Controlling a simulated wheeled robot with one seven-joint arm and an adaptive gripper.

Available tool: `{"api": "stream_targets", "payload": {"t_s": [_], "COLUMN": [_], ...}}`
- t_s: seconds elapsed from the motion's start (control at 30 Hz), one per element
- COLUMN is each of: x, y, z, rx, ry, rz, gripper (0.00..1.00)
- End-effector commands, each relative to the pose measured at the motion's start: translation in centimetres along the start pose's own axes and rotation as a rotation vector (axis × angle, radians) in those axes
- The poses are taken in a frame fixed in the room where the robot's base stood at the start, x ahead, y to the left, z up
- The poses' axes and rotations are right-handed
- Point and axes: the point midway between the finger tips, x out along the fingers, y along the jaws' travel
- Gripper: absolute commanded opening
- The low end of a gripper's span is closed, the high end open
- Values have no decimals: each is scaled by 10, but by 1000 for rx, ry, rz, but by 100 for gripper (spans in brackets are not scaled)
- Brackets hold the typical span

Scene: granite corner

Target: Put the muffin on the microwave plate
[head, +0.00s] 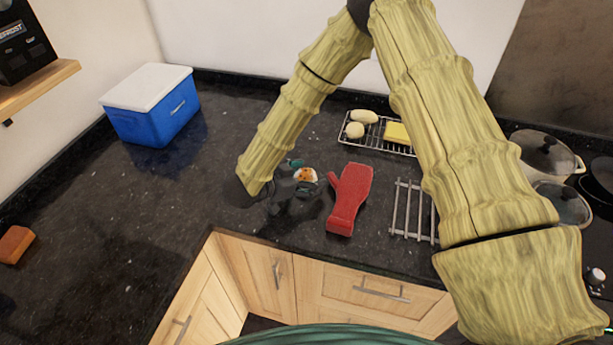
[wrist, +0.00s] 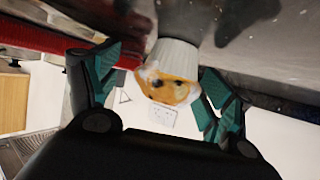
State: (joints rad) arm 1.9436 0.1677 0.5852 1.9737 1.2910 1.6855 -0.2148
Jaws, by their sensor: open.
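The muffin (head: 306,174) has a golden top with dark spots and stands on the dark counter, just left of the red oven mitt. In the wrist view the muffin (wrist: 172,88) shows its top and pale paper cup between the teal finger pads. My gripper (head: 297,180) is open around the muffin, with fingers on both sides. In the wrist view a gap shows left of the muffin, and the right pads (wrist: 215,97) are close to it; I cannot tell if they touch. A black appliance (head: 24,40) labelled DEFROST is partly in view at top left. No microwave plate is visible.
The red mitt (head: 348,198) lies close right of my gripper. A metal rack (head: 413,212) and a wire rack with food (head: 378,146) are further right. A blue cooler (head: 152,107) stands back left, and an orange-brown block (head: 15,244) lies far left. The left counter is mostly clear.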

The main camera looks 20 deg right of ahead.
Motion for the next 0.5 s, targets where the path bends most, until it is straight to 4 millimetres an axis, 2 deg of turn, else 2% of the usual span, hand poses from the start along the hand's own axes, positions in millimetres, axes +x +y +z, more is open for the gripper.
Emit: {"api": "stream_targets", "payload": {"t_s": [0.17, 0.4, 0.5], "x": [2, 1, 1], "y": [-1, -1, -1], "z": [2, 1, 1], "rx": [-2, -1, -1], "ry": [0, 0, -1], "rz": [2, 1, 1], "gripper": [79, 55, 49]}}
